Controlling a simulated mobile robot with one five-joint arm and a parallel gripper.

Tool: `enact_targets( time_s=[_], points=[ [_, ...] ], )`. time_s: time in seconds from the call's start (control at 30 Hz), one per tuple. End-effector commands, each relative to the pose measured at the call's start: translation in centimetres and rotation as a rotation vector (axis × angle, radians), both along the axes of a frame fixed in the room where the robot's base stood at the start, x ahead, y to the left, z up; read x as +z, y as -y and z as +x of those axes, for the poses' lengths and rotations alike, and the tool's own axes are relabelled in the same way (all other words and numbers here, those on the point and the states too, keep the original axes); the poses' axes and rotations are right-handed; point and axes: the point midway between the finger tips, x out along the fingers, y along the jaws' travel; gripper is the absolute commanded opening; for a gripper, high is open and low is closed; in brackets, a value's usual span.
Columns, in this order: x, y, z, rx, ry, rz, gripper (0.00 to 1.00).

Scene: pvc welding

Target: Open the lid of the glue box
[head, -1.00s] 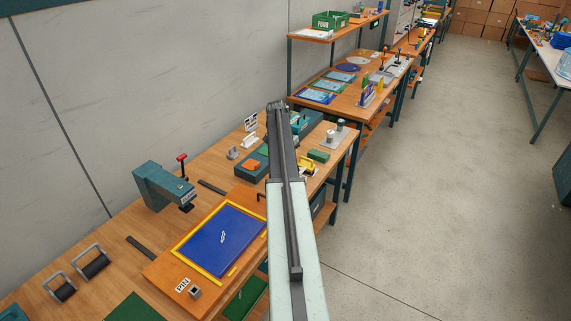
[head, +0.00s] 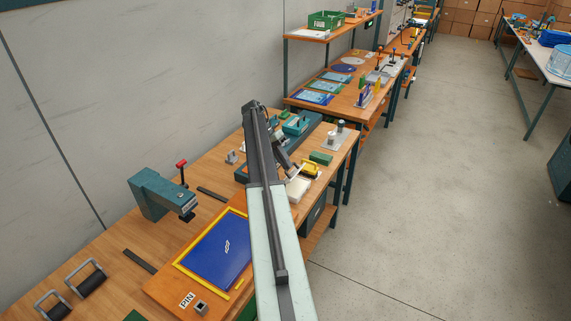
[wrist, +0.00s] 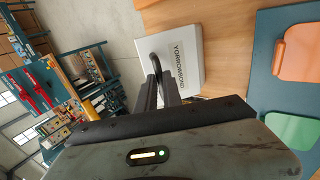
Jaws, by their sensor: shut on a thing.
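The glue box's pale grey lid (wrist: 182,62) fills the upper middle of the wrist view, with a dark lettered label and a dark curved handle (wrist: 156,62) near its left edge. My gripper (wrist: 162,84) is shut on this handle. In the head view the box is a small whitish block (head: 298,189) near the bench's front edge, just right of my arm. My gripper (head: 291,172) reaches down to it there, small and partly hidden. I cannot tell whether the lid is raised.
A teal tray (wrist: 264,70) with an orange pad (wrist: 298,53) and a green pad (wrist: 292,132) lies right of the box in the wrist view. In the head view a yellow-handled tool (head: 312,168) stands close behind the box. The floor (head: 430,220) to the right is clear.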

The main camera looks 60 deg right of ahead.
Motion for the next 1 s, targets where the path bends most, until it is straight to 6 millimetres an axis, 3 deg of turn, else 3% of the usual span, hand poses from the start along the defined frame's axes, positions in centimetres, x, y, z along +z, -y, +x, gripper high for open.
enact_targets(
  time_s=[0.23, 0.33, 0.73, 1.0],
  points=[
    [-0.1, -0.1, 0.1, 0.002, 0.004, 0.003, 0.0],
    [-0.1, -0.1, 0.1, 0.002, 0.004, 0.003, 0.33],
    [0.5, 0.0, 0.3, 0.001, 0.002, 0.001, 0.33],
    [4.6, -0.1, 2.9, 0.001, 0.002, 0.0, 0.33]
  ],
)
